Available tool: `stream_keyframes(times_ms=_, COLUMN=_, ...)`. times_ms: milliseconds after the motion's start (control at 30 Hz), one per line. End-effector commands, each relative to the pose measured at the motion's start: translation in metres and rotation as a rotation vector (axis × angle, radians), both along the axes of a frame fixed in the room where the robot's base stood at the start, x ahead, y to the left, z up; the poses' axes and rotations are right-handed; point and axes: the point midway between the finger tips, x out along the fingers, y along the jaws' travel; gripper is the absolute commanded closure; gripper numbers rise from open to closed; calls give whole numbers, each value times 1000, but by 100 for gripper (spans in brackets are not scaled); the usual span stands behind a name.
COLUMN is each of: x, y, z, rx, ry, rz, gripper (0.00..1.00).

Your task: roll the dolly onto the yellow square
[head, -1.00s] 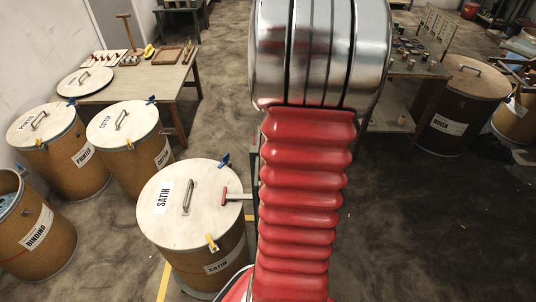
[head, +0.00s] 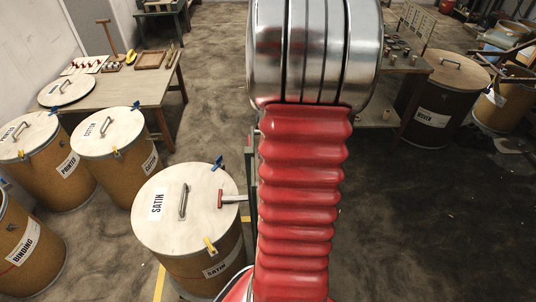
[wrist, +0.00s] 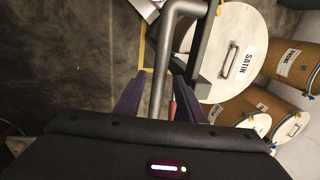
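The drum marked SATIN (head: 190,262) stands at the lower left of the head view with its white lid on. It stands low in front of me, and the dolly under it is mostly hidden. In the wrist view a grey bent metal bar (wrist: 160,75), apparently the dolly's handle, runs between the two dark fingers of my gripper (wrist: 160,90). The SATIN lid also shows in the wrist view (wrist: 215,85).
The WOVEN drum (head: 430,118) stands at back right. Floor at right (head: 440,230) is clear.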

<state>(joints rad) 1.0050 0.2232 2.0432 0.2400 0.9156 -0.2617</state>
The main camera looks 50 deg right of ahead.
Motion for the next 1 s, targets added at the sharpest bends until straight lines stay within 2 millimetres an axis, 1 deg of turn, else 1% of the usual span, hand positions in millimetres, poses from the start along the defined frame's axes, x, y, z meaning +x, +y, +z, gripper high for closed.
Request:
stream_keyframes(times_ms=267, x=0, y=-1, z=3, rx=-3, ry=-2, rz=-1, gripper=64)
stream_keyframes(times_ms=433, x=-1, y=-4, z=16, rx=-6, ry=-4, rz=-1, gripper=64)
stream_keyframes(times_ms=567, x=-4, y=-6, z=34, rx=-6, ry=-4, rz=0, gripper=64)
stream_keyframes(times_ms=1000, x=-16, y=-14, z=109, rx=-5, ry=-2, rz=0, gripper=64)
